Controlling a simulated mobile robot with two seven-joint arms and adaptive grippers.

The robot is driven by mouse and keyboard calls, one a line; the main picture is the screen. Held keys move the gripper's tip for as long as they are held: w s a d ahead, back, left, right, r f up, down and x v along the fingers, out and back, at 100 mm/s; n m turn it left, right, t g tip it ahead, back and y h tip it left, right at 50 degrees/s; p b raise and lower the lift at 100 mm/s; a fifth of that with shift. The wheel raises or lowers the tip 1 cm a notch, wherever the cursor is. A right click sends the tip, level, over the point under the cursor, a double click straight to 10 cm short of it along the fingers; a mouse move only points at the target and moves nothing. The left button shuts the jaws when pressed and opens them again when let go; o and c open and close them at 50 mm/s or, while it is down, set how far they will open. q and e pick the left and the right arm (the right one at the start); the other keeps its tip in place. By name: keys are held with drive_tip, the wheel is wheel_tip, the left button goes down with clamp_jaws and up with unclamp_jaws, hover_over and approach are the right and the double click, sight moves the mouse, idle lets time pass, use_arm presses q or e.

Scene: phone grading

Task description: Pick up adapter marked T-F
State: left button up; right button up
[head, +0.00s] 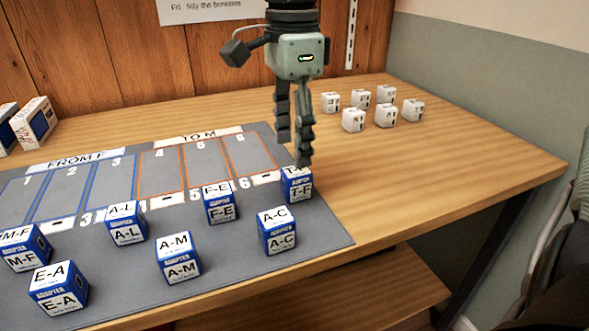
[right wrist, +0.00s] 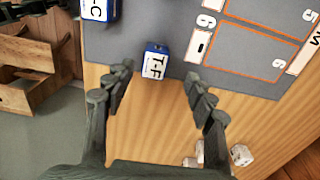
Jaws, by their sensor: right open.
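The adapter marked T-F (head: 298,187) is a blue and white box at the right edge of the grey mat, upright. In the right wrist view the T-F adapter (right wrist: 155,62) lies ahead of and between the fingertips. My right gripper (head: 294,150) hangs just above and behind it in the head view, partly covering its top label. In the right wrist view my right gripper (right wrist: 162,85) is open, with its fingers apart and nothing between them. My left gripper is not in view.
The grey mat (head: 329,233) also carries several other adapters, including A-C (head: 278,232) and F-E (head: 221,204) near T-F. Several small white cubes (head: 353,120) stand at the back right. Bare wood lies right of the mat.

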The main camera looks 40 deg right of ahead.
sight(296, 179)
drive_tip(key=f, duration=0.4)
drive_tip(key=s+f, duration=0.1)
drive_tip(key=f, duration=0.1)
drive_tip(key=shift+d+f, duration=0.1)
drive_tip(key=shift+f, duration=0.2)
drive_tip(key=shift+w+f, duration=0.1)
drive_tip(key=shift+f, duration=0.3)
drive_tip(key=shift+c, duration=1.1)
drive_tip(key=c, duration=0.9)
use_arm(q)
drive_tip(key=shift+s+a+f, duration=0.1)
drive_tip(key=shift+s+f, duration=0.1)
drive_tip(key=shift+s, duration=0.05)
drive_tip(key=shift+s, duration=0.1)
use_arm(e)
drive_tip(key=shift+r, duration=0.1)
